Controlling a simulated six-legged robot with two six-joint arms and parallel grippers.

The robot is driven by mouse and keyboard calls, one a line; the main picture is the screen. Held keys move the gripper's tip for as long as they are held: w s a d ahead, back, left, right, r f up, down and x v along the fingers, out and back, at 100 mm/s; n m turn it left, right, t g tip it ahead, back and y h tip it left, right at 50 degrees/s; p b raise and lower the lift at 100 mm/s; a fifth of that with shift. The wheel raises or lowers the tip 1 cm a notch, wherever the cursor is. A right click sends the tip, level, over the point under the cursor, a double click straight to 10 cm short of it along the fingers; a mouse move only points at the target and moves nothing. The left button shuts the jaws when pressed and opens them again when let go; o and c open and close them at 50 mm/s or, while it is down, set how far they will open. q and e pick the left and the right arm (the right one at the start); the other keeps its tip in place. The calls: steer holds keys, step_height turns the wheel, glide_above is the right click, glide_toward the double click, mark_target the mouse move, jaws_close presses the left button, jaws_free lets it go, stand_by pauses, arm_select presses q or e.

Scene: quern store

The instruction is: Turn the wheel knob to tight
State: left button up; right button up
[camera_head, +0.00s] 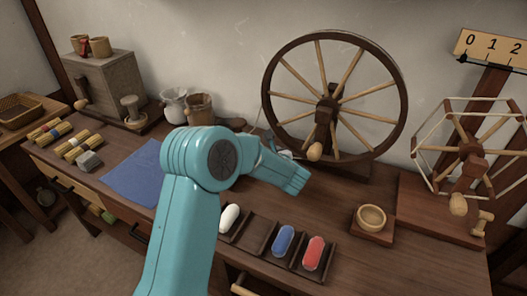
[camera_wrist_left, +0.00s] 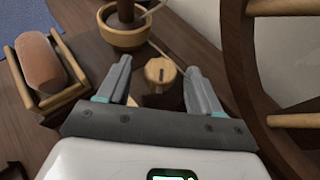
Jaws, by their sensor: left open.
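In the left wrist view a pale wooden knob (camera_wrist_left: 160,70) with a short dark mark on its top stands between the fingers of my left gripper (camera_wrist_left: 158,80). The gripper is open, with one finger on each side of the knob. I cannot tell whether either finger touches it. In the head view my teal left arm hides most of the gripper and this part of the bench. The large spoked wheel (camera_head: 397,126) stands just beyond, with a rounded wooden knob (camera_head: 315,152) low at its front. I cannot tell if both views show the same knob. My right gripper is not in view.
The wheel's rim (camera_wrist_left: 243,90) is close on the right in the wrist view. A bowl with a spindle (camera_wrist_left: 123,40) and a framed brown roll (camera_wrist_left: 40,60) are nearby. A small bowl (camera_head: 372,217), a divided tray (camera_head: 258,240) and a skein winder (camera_head: 466,170) stand on the bench.

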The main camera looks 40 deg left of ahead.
arm_select(q)
steer(key=shift+x, duration=1.25)
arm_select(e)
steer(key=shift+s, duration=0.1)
arm_select(q)
steer(key=c, duration=1)
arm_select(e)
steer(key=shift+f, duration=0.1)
